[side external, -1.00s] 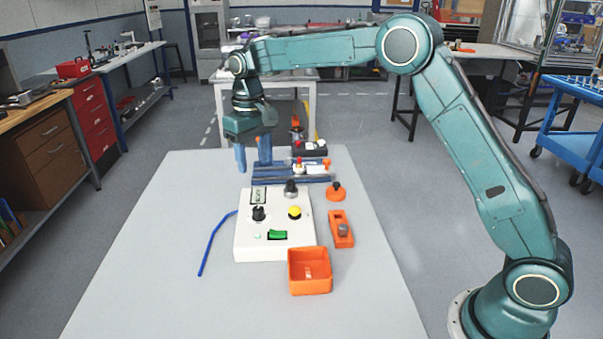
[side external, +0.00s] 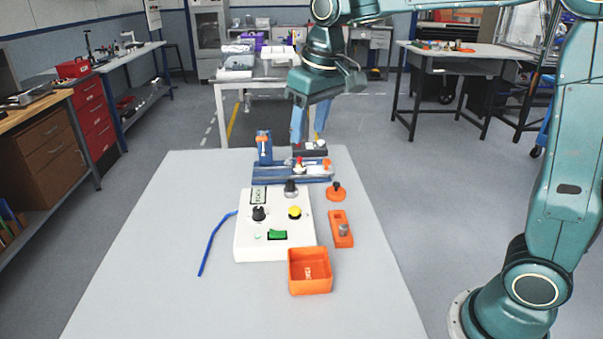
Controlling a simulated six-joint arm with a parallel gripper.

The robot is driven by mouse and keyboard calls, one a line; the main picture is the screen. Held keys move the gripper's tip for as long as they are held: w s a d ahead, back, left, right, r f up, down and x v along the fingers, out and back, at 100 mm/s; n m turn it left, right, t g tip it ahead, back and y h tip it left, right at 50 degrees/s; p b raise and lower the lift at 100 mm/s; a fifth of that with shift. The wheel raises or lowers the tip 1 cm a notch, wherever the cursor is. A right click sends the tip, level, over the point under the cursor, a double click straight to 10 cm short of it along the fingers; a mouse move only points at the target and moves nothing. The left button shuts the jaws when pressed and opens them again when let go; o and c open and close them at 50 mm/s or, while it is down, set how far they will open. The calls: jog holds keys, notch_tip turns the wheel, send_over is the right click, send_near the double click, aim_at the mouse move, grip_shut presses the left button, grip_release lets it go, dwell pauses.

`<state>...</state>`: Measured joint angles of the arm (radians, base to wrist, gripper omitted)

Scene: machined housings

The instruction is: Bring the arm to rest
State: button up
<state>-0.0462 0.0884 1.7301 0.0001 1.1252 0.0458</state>
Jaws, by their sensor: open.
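My gripper (side external: 310,130) hangs with its blue fingers pointing down, above the far edge of the grey table (side external: 150,285). Its fingers are apart and I see nothing held between them. The near finger partly overlaps a dark block with bright tops (side external: 311,150) behind the blue fixture. My teal arm reaches in from the right, and its upper part runs out of the top of the picture.
On the table are a blue fixture (side external: 270,172), a white control box (side external: 262,246), an orange bin (side external: 310,285), an orange holder (side external: 341,230), an orange disc with a dark knob (side external: 336,192) and a blue cable (side external: 211,250). The table's left and front are clear.

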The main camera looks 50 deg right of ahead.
jog(key=s+d+f+t, duration=0.1)
jog(key=s, duration=1)
jog(key=s+d+f+t, duration=0.1)
jog(key=s+f+t, duration=0.1)
jog(key=s, duration=1)
jog(key=shift+s+f, duration=0.15)
jog(key=shift+f, duration=0.05)
